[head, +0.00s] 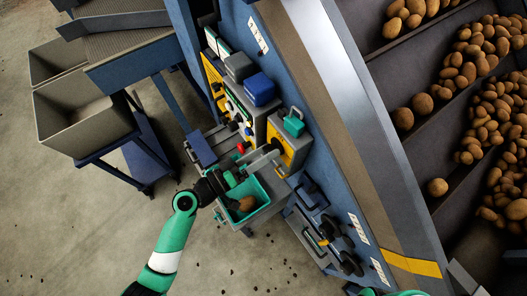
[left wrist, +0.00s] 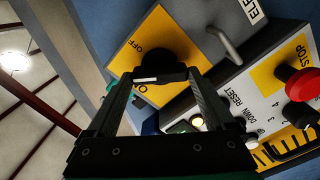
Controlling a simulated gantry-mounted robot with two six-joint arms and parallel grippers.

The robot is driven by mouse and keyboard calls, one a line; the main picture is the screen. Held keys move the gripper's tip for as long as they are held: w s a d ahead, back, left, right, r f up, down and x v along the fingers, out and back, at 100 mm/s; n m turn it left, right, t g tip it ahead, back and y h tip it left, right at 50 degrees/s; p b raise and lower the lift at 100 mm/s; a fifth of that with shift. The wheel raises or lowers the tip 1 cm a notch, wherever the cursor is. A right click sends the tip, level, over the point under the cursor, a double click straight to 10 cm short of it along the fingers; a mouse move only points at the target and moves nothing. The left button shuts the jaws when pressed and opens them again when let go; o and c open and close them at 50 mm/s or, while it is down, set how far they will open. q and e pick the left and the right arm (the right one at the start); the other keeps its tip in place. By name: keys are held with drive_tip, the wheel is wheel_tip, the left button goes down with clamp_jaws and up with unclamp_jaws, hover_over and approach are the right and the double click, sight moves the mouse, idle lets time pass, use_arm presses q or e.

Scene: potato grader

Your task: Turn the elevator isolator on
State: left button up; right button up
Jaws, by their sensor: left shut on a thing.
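The elevator isolator (head: 295,154) is a yellow plate on a grey box on the machine's side panel. In the left wrist view its yellow plate (left wrist: 190,30) carries a black rotary knob (left wrist: 160,62) with a white mark on its handle. "OFF" is readable above the knob; a second label beginning with "O" is partly hidden below, and the white mark lies close to it. My left gripper (head: 275,147) is at the isolator, and in the left wrist view its fingers (left wrist: 160,77) are shut on the knob's handle, one on each side. My right gripper is not in view.
A teal padlock-like part (head: 294,123) sits above the isolator. A control panel with a red stop button (left wrist: 299,82) is close beside it. A teal bin (head: 262,209) holding a potato lies below my left gripper. Potatoes fill the machine at right.

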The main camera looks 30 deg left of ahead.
use_arm(q)
drive_tip(key=n, duration=0.3)
drive_tip(key=shift+r+n+p, duration=0.1)
drive_tip(key=shift+n+p, duration=0.3)
drive_tip(key=n+p, duration=0.1)
drive_tip(key=n, duration=0.3)
drive_tip(key=shift+n, duration=0.3)
drive_tip(key=o, duration=1.1)
